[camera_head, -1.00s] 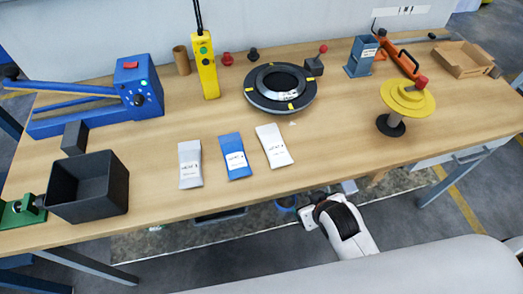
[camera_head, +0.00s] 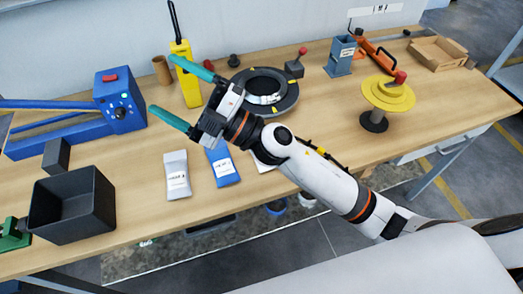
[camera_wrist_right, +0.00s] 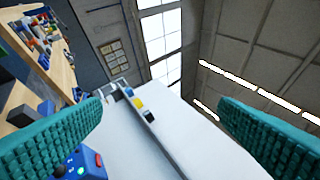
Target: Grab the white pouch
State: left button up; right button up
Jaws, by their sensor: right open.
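The white pouch (camera_head: 262,160) lies on the wooden table, right of a blue pouch (camera_head: 223,165). Its upper part is hidden behind my right arm in the head view. A pale grey pouch (camera_head: 176,175) lies left of the blue one. My right gripper (camera_head: 163,84) is open and empty above the table, with its teal fingers pointing left. It is up and left of the white pouch in the picture. In the right wrist view, the spread fingers (camera_wrist_right: 160,118) have no pouch between them. My left gripper is not in view.
A black ring coil (camera_head: 283,105) and a yellow controller (camera_head: 191,92) stand behind the arm. A blue machine (camera_head: 122,103) and black bin (camera_head: 70,227) are at left. A yellow spool stand (camera_head: 388,97) is at right. The table front (camera_head: 140,215) is clear.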

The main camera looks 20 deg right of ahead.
notch_tip(320, 180, down, 12)
jog(key=s+a+n+g+h, duration=0.3)
jog(key=n+g+h, duration=0.4)
jog(key=n+g, duration=0.75)
jog(key=w+d+f+m+t+h, duration=0.15)
jog(key=w+d+h, duration=0.35)
jog(key=d, duration=0.5)
jog(key=w+d+f+h, duration=0.2)
jog(key=w+d+h, duration=0.1)
jog(key=d+h, duration=0.6)
jog(key=shift+y, duration=0.7)
jog(key=f+p, duration=0.1)
jog(key=f, duration=0.2)
jog(key=d+f+p, duration=0.1)
jog(key=f, duration=0.2)
jog(key=shift+w+d+f, duration=0.15)
jog(key=shift+w+f, duration=0.05)
jog(key=shift+f+p, duration=0.4)
jog(key=shift+f, duration=0.1)
jog(key=f, duration=0.2)
jog(key=a+f+p, duration=0.1)
jog(key=shift+w+f, duration=0.2)
jog(key=shift+f, duration=0.55)
